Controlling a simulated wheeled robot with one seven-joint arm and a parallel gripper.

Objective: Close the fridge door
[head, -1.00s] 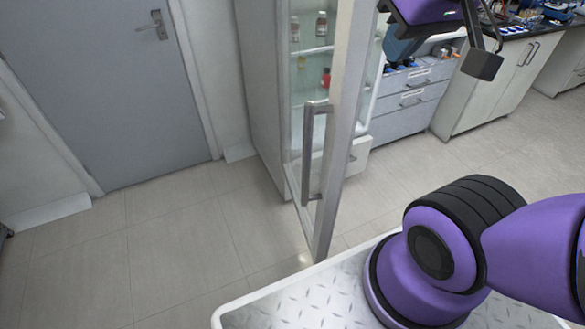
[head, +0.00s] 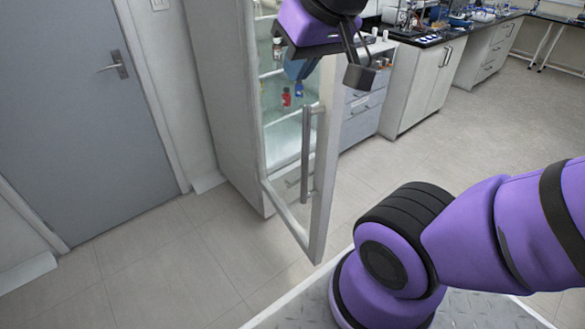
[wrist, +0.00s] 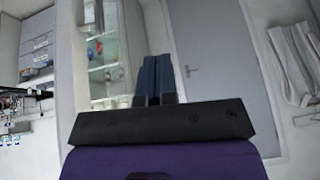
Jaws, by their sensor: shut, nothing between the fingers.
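The fridge (head: 222,75) is a tall white cabinet left of centre in the head view. Its glass door stands open, swung out toward me, with a pale frame (head: 325,150) and an upright grey bar handle (head: 308,155). Bottles show on the shelves inside. My gripper (head: 300,70) is high in the head view, in front of the door's upper part, which my wrist partly hides. In the wrist view my blue fingers (wrist: 155,75) are together and empty, pointing at the fridge side. The fridge's shelves (wrist: 104,60) show left of them. Contact with the door cannot be told.
A grey room door (head: 85,110) with a lever handle is in the wall at the left. Drawers (head: 362,105) and white cabinets (head: 425,80) with a cluttered worktop stand right of the fridge. Tiled floor (head: 180,260) lies clear in front.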

